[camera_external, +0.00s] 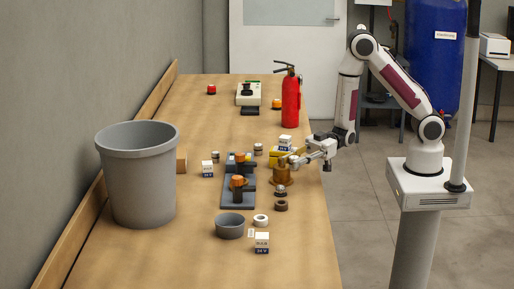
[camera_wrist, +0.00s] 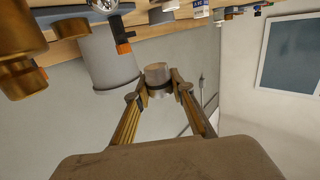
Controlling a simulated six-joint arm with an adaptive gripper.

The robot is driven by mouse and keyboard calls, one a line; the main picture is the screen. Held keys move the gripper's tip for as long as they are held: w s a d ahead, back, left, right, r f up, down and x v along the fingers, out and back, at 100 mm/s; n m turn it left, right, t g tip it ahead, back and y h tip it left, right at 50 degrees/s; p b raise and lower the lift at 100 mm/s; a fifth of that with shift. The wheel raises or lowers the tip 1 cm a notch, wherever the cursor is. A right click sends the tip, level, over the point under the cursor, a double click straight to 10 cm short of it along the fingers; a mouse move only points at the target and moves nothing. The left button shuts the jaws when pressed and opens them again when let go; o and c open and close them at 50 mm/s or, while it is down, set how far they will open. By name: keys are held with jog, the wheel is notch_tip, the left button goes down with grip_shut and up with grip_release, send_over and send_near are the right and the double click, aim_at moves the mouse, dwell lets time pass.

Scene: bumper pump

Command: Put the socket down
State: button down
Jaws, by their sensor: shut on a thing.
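My gripper (camera_external: 291,160) is above the table's right side, close over a brass cylindrical part (camera_external: 282,176). In the wrist view its two fingers are closed on a small tan and silver cylinder, which appears to be the socket (camera_wrist: 158,74). The socket sits at the fingertips, and its lower part is partly hidden between them. In the external view the socket is too small to make out clearly. I cannot tell whether it touches the brass part.
A grey stand with orange-topped parts (camera_external: 238,196) is left of my gripper. Small boxes (camera_external: 262,242), a grey bowl (camera_external: 229,226) and rings (camera_external: 281,205) lie nearby. A large grey bin (camera_external: 140,180) stands left; a red extinguisher (camera_external: 291,100) stands behind.

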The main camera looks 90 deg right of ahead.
jog(key=w+d+r+m+t+h, duration=0.2)
jog(key=w+d+m+h, duration=0.2)
jog(key=d, duration=0.5)
jog(key=w+d+r+m+t+h, duration=0.1)
jog(key=w+d+m+t+h, duration=0.2)
jog(key=d+h, duration=0.5)
jog(key=shift+w+d+r+m+h, duration=0.35)
jog(key=shift+w+d+m, duration=0.45)
jog(key=shift+m, duration=0.4)
jog(key=shift+s+d+f, duration=0.1)
jog(key=s+a+f+n+g+y, duration=0.1)
jog(key=s+a+n+g+y, duration=0.1)
jog(key=a, duration=0.5)
jog(key=s+a+f+n+g+y, duration=0.1)
jog(key=s+a+n+g+y, duration=0.1)
jog(key=s+a+n+y, duration=0.3)
jog(key=s+a+f+n+g+y, duration=0.2)
jog(key=s+a+n+g+y, duration=0.1)
jog(key=a+y, duration=0.4)
jog(key=s+a+n, duration=0.1)
jog(key=s+a, duration=0.1)
jog(key=shift+a, duration=0.35)
jog(key=shift+s+f+y, duration=0.1)
jog(key=shift+y, duration=0.15)
